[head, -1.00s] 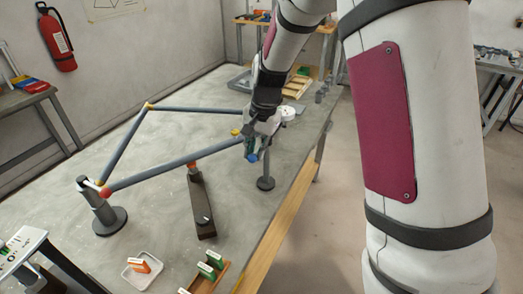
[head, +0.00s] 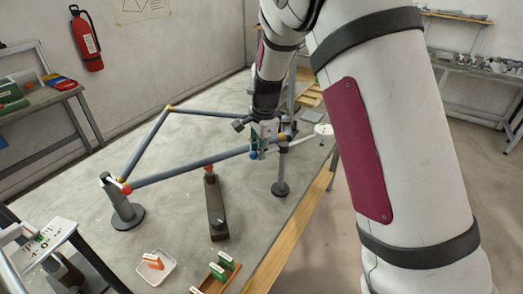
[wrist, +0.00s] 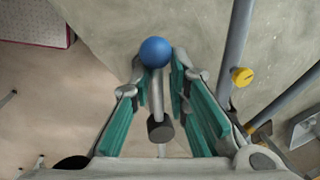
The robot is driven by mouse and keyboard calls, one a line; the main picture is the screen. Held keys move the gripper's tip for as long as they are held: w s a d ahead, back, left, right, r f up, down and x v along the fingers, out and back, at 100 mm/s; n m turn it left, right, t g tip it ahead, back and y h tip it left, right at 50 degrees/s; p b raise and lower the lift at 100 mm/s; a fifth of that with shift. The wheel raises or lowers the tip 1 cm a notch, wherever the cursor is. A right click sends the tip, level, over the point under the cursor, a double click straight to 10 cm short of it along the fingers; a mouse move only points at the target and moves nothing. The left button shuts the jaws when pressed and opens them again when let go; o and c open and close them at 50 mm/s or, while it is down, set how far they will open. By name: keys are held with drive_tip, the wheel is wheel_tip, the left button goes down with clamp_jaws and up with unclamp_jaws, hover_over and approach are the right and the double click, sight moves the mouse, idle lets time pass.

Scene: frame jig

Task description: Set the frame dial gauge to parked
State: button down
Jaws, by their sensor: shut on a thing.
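The dial gauge (head: 323,131) shows in the head view as a white round disc on a light arm. That arm reaches right from the top of the right-hand stand (head: 281,188). My gripper (head: 256,147) is left of that stand, by the end of the frame tube (head: 190,167). In the wrist view a blue ball (wrist: 155,52) tops a thin rod with a black cylinder (wrist: 160,130) lower down. My gripper (wrist: 157,76) is shut on this blue-balled rod, its teal pads on either side. The gauge's face is too small to read, and my gripper hides the rod's far end.
A white tray (head: 168,277) holds an orange piece, and a wooden holder (head: 212,284) has green pieces. The left post (head: 120,208) carries the frame's near end. Bare bench (head: 70,180) lies to the left.

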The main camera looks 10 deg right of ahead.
drive_tip(key=shift+a, duration=0.15)
drive_tip(key=c, duration=1.7)
unclamp_jaws()
drive_tip(key=shift+r, duration=0.25)
drive_tip(key=r, duration=0.3)
drive_tip(key=s+r, duration=0.1)
drive_tip(key=r, duration=0.3)
drive_tip(key=s+r, duration=0.1)
drive_tip(key=r, duration=0.3)
drive_tip(key=shift+d+r, duration=0.15)
drive_tip(key=shift+d, duration=0.15)
